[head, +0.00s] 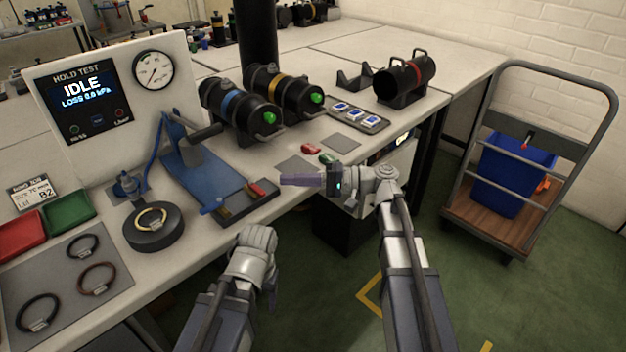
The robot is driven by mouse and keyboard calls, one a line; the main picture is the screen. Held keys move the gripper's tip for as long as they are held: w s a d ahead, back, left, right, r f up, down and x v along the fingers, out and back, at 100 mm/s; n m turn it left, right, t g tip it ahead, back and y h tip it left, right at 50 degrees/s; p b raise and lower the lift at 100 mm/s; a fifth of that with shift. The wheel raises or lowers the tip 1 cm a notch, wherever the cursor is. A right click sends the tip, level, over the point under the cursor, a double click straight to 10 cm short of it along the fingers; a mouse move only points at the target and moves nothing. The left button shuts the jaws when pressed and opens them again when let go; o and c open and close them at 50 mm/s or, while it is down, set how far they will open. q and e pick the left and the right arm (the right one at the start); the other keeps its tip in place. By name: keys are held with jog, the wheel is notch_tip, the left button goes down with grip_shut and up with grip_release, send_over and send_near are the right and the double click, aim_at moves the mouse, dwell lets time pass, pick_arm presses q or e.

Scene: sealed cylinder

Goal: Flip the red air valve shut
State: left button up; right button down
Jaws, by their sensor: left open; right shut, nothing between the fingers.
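A small red lever (258,190), which looks like the air valve, sits on a dark block at the front edge of the bench. The block is at the front end of a blue fixture (208,178), with a blue knob beside it. My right gripper (284,179) is shut and empty, its fingers pointing left, a little right of the red lever with a visible gap in the picture. My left gripper (257,258) is lower, in front of the bench edge; its fingers are mostly hidden behind its wrist. I cannot tell the lever's exact position.
A round black base with a ring (154,230) and a mat with several rings (76,290) lie left. A test panel (82,98) reads IDLE. Two dark cylinders (240,110) (290,92) lie behind. Loose red (311,148) and green (326,158) pieces lie near the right gripper. A cart (480,225) stands right.

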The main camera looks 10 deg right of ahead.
aim_at(260, 188)
jog(key=shift+s+a, duration=0.6)
jog(key=shift+a, duration=0.35)
jog(key=shift+s+a, duration=0.55)
jog(key=shift+a, duration=0.35)
jog(key=shift+s+a+m+t, duration=0.1)
jog(key=shift+s+m+t, duration=0.2)
jog(key=shift+m+t, duration=0.45)
